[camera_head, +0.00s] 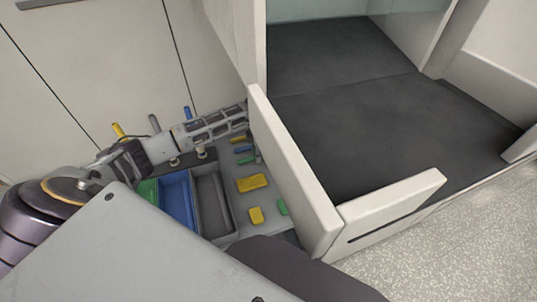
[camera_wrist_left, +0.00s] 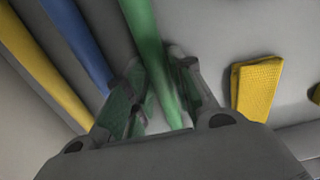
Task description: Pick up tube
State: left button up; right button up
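In the left wrist view, a green tube (camera_wrist_left: 150,40) runs between the two fingers of my left gripper (camera_wrist_left: 160,85). The fingers stand apart on either side of it; the left fingertip is very close to the tube, and contact cannot be made out. A blue tube (camera_wrist_left: 78,40) and a yellow tube (camera_wrist_left: 35,65) lie to its left. In the head view, my left arm reaches over a tray, and its fingertips are hidden behind a white panel. A small yellow piece (camera_head: 238,139), blue piece (camera_head: 243,149) and green piece (camera_head: 247,160) lie below it. My right gripper is not seen.
A white panel (camera_head: 290,165) stands right beside my left gripper. The tray has a blue compartment (camera_head: 177,200) and a grey compartment (camera_head: 212,205). Yellow blocks (camera_head: 252,183) lie beside them. A wide dark surface (camera_head: 390,130) beyond the panel is clear.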

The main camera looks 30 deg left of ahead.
pick_arm(q)
jog(key=c, duration=0.4)
jog(key=shift+o, duration=0.2)
jog(key=shift+r, duration=0.5)
notch_tip(320, 180, up, 3)
jog(key=shift+f, duration=0.1)
notch_tip(320, 180, up, 5)
jog(key=shift+f+b, duration=0.1)
jog(key=shift+b, duration=0.25)
jog(key=shift+r, duration=0.7)
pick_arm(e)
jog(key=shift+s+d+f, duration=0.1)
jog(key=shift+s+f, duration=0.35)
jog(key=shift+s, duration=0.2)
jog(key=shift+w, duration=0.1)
